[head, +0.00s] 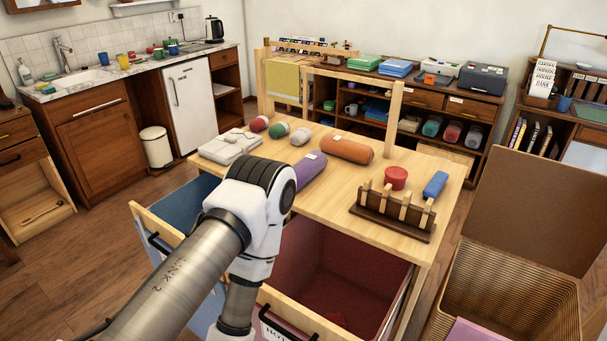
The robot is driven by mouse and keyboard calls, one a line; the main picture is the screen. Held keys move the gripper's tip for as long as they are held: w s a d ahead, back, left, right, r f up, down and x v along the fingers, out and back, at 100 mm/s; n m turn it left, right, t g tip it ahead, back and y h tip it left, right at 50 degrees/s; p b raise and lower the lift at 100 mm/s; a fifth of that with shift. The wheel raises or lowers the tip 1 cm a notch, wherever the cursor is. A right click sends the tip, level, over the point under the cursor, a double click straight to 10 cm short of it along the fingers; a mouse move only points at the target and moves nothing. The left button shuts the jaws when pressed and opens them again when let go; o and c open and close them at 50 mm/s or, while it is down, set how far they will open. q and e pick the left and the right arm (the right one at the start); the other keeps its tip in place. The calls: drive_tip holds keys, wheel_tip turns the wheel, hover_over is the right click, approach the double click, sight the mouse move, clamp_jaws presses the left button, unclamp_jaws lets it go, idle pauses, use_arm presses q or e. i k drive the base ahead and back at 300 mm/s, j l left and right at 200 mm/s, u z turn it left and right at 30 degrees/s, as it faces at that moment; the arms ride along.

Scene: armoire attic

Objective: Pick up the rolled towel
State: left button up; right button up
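Two rolled, towel-like bundles with small white tags lie on the wooden table (325,196). The orange roll (346,149) lies near the far edge, fully in sight. The purple roll (312,169) lies nearer, and its near end is hidden behind my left arm. I cannot tell from this view which roll the task means. My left arm crosses the lower left and bends downward in front of the table. Its gripper is out of the picture, below the bottom edge. My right arm and gripper do not show.
A folded white cloth (229,147) and several small bundles lie at the table's left. A red round item (396,177), a blue block (435,185) and a pegged wooden rack (391,214) stand right. An open drawer (340,266) juts out in front; a wicker basket (510,300) stands right.

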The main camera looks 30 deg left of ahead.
sight(310, 166)
drive_tip(key=i+j, duration=0.1)
drive_tip(key=j, duration=0.55)
drive_tip(key=i+j+z, duration=0.15)
drive_tip(key=j, duration=0.5)
drive_tip(key=i+j, duration=0.1)
drive_tip(key=j, duration=0.55)
drive_tip(key=j+z, duration=0.1)
drive_tip(key=j, duration=0.55)
drive_tip(key=i, duration=0.05)
